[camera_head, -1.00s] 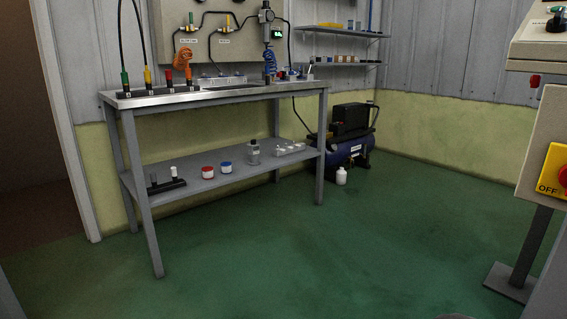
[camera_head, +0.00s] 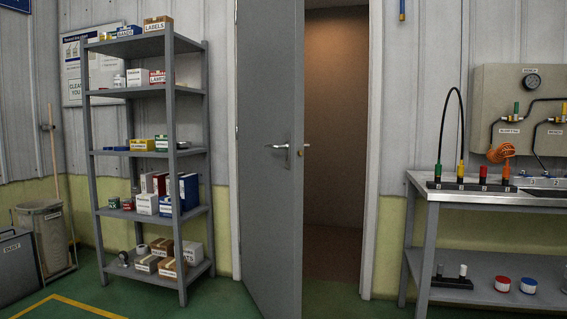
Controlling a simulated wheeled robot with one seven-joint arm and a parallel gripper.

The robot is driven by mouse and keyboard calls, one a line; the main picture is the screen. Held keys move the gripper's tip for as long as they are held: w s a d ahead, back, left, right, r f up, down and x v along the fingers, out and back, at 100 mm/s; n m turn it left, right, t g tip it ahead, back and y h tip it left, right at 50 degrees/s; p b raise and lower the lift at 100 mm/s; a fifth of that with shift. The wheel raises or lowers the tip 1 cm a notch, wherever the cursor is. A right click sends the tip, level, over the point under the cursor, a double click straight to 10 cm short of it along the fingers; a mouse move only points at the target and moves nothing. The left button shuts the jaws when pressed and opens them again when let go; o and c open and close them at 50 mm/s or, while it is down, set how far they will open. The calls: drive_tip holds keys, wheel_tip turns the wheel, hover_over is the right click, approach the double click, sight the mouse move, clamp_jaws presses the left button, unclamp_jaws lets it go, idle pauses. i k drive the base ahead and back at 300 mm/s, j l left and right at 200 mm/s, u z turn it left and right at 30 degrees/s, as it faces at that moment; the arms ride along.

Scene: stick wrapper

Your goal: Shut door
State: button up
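A grey door (camera_head: 268,130) stands ajar in the middle of the head view, swung out into the room on its left-hand side. Its silver lever handle (camera_head: 279,147) is on the near face, close to the door's free edge. A latch piece (camera_head: 300,152) shows on that edge. The open doorway (camera_head: 335,120) to the right of the door shows a dim brown space beyond. The white frame post (camera_head: 374,150) stands on the doorway's right side. My gripper is not in view.
A grey shelf rack (camera_head: 182,150) with boxes stands left of the door. A steel workbench (camera_head: 480,198) stands right of the doorway. A bin (camera_head: 43,235) and a broom stand at far left. Green floor (camera_head: 215,300) shows in front, with a yellow line.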

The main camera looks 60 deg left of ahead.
sight(271, 37)
drive_tip(key=u, duration=2.15)
drive_tip(key=i+j, duration=0.25)
drive_tip(key=i, duration=0.35)
drive_tip(key=i+j+u, duration=0.1)
drive_tip(key=i, duration=0.5)
drive_tip(key=i+j, duration=0.3)
drive_tip(key=i, duration=0.3)
drive_tip(key=k+j+u, duration=0.05)
